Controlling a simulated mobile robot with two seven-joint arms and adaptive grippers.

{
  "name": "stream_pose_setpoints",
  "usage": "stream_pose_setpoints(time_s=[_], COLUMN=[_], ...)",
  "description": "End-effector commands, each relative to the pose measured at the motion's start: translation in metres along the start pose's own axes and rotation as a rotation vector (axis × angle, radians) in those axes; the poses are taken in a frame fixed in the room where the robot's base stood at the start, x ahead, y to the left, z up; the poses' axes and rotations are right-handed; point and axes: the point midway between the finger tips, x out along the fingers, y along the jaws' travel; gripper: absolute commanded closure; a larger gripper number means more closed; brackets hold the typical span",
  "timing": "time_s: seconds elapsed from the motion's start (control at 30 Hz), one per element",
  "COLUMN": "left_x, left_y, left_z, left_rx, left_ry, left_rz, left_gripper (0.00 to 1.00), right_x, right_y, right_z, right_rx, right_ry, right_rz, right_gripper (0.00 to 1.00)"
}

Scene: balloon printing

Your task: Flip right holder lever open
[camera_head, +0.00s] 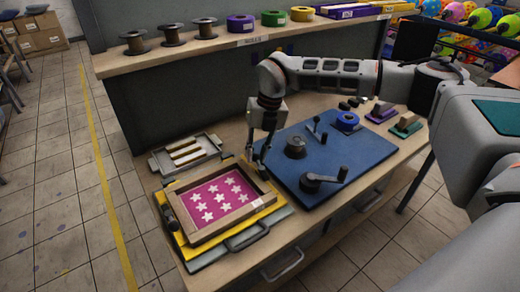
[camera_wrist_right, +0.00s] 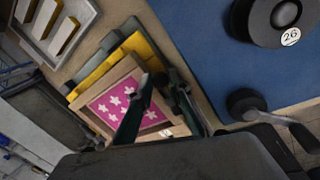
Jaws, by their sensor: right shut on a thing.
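A wooden screen frame (camera_head: 234,213) with a pink panel of white stars (camera_head: 214,197) lies on a yellow base (camera_head: 187,250) at the front left of the workbench. Both also show in the right wrist view, where the frame (camera_wrist_right: 100,81) is partly behind my fingers. My right gripper (camera_head: 257,166) reaches down at the frame's back right corner and is shut on the right holder lever there. The lever is small, dark and mostly hidden by the fingers, so its tilt cannot be told. In the wrist view my right gripper (camera_wrist_right: 160,82) has its fingertips over the frame's edge.
A grey tray (camera_head: 160,162) stands behind the frame. A shelf with spools runs along the back.

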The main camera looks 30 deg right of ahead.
Motion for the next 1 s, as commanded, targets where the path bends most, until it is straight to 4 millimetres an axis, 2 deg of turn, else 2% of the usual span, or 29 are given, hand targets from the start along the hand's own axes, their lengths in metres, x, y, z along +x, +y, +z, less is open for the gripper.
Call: stream_pose_setpoints(time_s=[0.2,0.43,0.97,1.0], left_x=[-0.004,-0.006,-0.006,-0.006], left_y=[-0.008,-0.006,-0.007,-0.007], left_z=[0.013,0.014,0.015,0.015], left_rx=[-0.001,-0.012,-0.015,-0.014], left_ry=[-0.036,-0.043,-0.045,-0.045], left_rz=[-0.014,-0.015,-0.019,-0.018], left_gripper=[0.45,0.45,0.45,0.45], right_x=[0.001,0.002,0.002,0.002], right_y=[0.006,0.009,0.01,0.01], right_z=[-0.001,-0.002,-0.003,-0.003], right_rx=[-0.128,-0.207,-0.23,-0.23], right_ry=[0.027,0.041,0.046,0.046], right_rz=[-0.001,-0.001,0.0,0.0], right_gripper=[1.0,1.0,1.0,0.71])
